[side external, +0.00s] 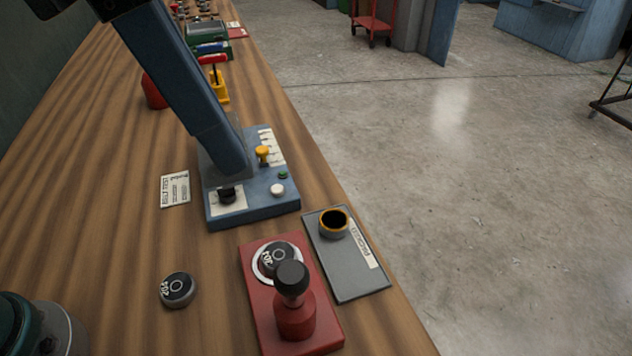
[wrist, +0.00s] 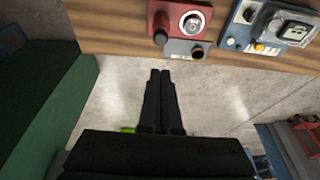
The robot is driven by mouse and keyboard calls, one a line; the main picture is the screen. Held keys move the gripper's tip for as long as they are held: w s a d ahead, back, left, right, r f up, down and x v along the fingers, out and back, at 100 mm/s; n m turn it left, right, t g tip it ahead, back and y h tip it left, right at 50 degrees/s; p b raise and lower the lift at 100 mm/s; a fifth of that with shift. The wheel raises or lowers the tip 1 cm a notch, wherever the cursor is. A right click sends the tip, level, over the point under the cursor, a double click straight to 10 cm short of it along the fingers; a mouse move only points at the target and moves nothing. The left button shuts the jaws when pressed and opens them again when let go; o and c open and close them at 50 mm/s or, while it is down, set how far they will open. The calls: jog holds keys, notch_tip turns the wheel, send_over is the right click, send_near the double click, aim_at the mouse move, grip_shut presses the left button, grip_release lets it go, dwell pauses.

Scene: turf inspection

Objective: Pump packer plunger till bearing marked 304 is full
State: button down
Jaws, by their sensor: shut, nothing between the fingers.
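The packer (side external: 252,300) is a red base near the table's right edge, with a black-knobbed plunger (side external: 291,277) upright on a red body. A dark bearing (side external: 280,256) sits in its pale round seat behind the plunger. Its number is upside down and too small to read surely, and how full it is cannot be seen. A second dark bearing (side external: 178,288) lies on the table to the left. In the wrist view my gripper (wrist: 160,72) is shut and empty, apart from the packer (wrist: 203,12). Its plunger (wrist: 160,36) shows beyond the fingertips. My fingers are not visible in the side view.
A grey plate (side external: 352,282), labelled apparently PACKED, holds a cup-like piece with an orange rim (side external: 334,222). Behind it stands a blue tester (side external: 252,211) with knobs and buttons. A paper card (side external: 175,189) lies left of the tester. Open floor (side external: 450,200) lies right of the table.

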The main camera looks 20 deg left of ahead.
aim_at(286, 272)
jog(key=shift+f, duration=0.15)
jog(key=x, duration=1.2)
jog(key=shift+s+a+f, duration=0.15)
jog(key=shift+a+f, duration=0.05)
jog(key=shift+f, duration=0.7)
jog(key=shift+f, duration=0.1)
jog(key=shift+f, duration=1.05)
jog(key=v, duration=1.4)
jog(key=shift+w+d+r, duration=0.25)
jog(key=shift+w+d, duration=0.1)
jog(key=shift+d, duration=0.05)
